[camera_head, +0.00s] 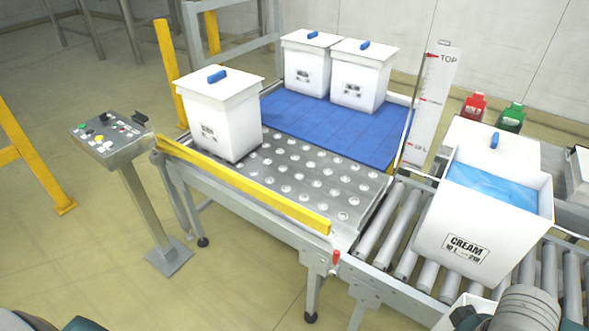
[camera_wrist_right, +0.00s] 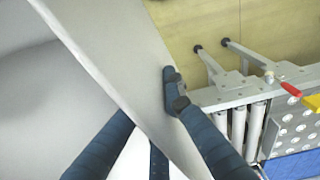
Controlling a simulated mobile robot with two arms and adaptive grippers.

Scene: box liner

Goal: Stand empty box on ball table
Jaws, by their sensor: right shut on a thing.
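My right gripper (camera_wrist_right: 150,105) is shut on a thin white wall (camera_wrist_right: 118,55), with dark fingers on either side of it. It looks like the wall of a white box, mostly out of frame; a white piece (camera_head: 455,312) shows at the bottom edge of the head view, beside my right wrist. The ball table (camera_head: 318,181) is a metal plate with rows of silver balls. A closed white box (camera_head: 224,128) with a blue handle stands on its left part; the middle and right are bare. My left gripper is not in view.
A CREAM-labelled box (camera_head: 480,239) with a blue liner (camera_head: 492,185) stands on the rollers (camera_head: 402,230). Two closed white boxes (camera_head: 305,75) stand behind on the blue surface (camera_head: 330,128). A yellow rail (camera_head: 240,183) edges the table's front. A marked gauge plate (camera_head: 430,105) rises at its right.

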